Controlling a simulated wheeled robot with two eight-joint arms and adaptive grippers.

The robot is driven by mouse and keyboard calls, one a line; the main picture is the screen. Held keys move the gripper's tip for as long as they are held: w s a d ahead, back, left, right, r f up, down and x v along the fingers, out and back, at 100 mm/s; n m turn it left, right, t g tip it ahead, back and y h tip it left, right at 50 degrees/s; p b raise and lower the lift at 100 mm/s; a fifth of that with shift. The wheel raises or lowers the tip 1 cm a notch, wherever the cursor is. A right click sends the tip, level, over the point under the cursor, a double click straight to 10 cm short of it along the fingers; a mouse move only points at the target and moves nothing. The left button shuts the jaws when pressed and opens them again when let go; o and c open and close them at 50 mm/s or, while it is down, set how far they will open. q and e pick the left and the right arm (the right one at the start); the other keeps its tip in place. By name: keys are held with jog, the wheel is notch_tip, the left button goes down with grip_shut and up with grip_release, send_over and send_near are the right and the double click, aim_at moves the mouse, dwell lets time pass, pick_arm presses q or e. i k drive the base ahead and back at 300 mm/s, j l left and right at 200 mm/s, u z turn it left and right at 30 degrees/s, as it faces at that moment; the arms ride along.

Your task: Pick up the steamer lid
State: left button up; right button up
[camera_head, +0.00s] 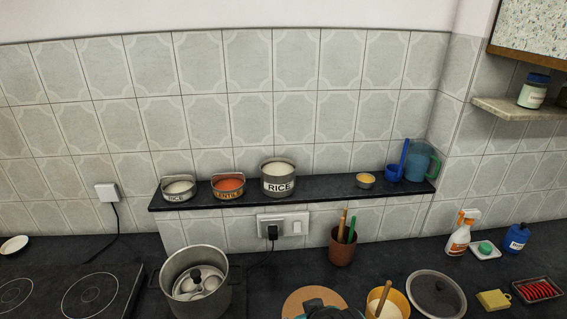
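A large steel pot (177,263) stands at the lower left, beside the hob. A domed metal lid (211,283) with a dark knob sits down inside it, below the rim. A second round lid (455,297), grey with a pale rim and a dark knob, lies on the counter at the lower right. I cannot tell for certain which of the two is the steamer lid. Neither of my grippers can be made out in this view.
A black hob (72,280) lies left of the pot. A round wooden board (293,299) with a dark item, a yellow bowl (401,301) and a brown utensil pot (342,252) stand between the lids. A raised dark shelf (330,190) holds tins. A spray bottle (460,238) stands right.

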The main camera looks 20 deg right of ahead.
aim_at(435, 295)
jog(key=z, duration=2.05)
jog(key=k+u, duration=0.1)
jog(key=u, duration=2)
jog(key=k+l, duration=0.1)
jog(key=l, duration=1.25)
jog(key=k+l+u, duration=0.1)
jog(key=l, duration=0.55)
jog(key=k, duration=0.05)
